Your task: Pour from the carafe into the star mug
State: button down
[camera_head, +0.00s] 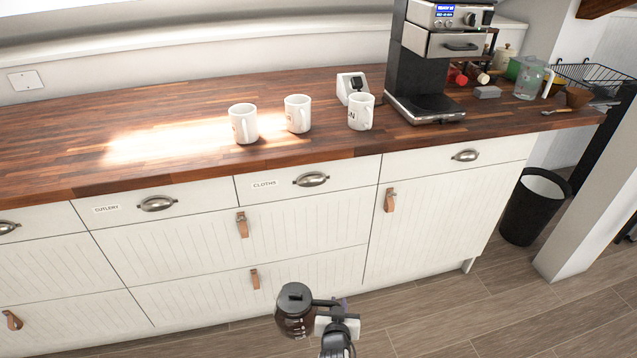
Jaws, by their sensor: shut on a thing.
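My gripper (337,323) is at the bottom of the head view, shut on the handle of the carafe (295,314). The carafe has a black lid and dark liquid in its glass body, and it is about upright. It is in front of the lower drawers, below the counter's level. Three white mugs stand on the counter: a left mug (243,124), a middle mug (297,114) and a right mug (361,111). Each has some marking on its side, but I cannot make out a star on any of them.
The wooden counter (60,150) has free room left of the mugs. A coffee machine (426,70) stands right of them, and a small white device (351,86) behind. A glass jug (530,78) and a wire rack (592,76) are further right. A black bin (535,208) stands on the floor.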

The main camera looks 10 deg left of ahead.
aim_at(297, 106)
jog(key=i+l, duration=0.1)
jog(key=l, duration=0.2)
jog(key=i+l, duration=0.1)
jog(key=l, duration=0.25)
jog(key=i+l, duration=0.1)
jog(key=l, duration=0.2)
jog(key=u, duration=1.2)
jog(key=l, duration=0.1)
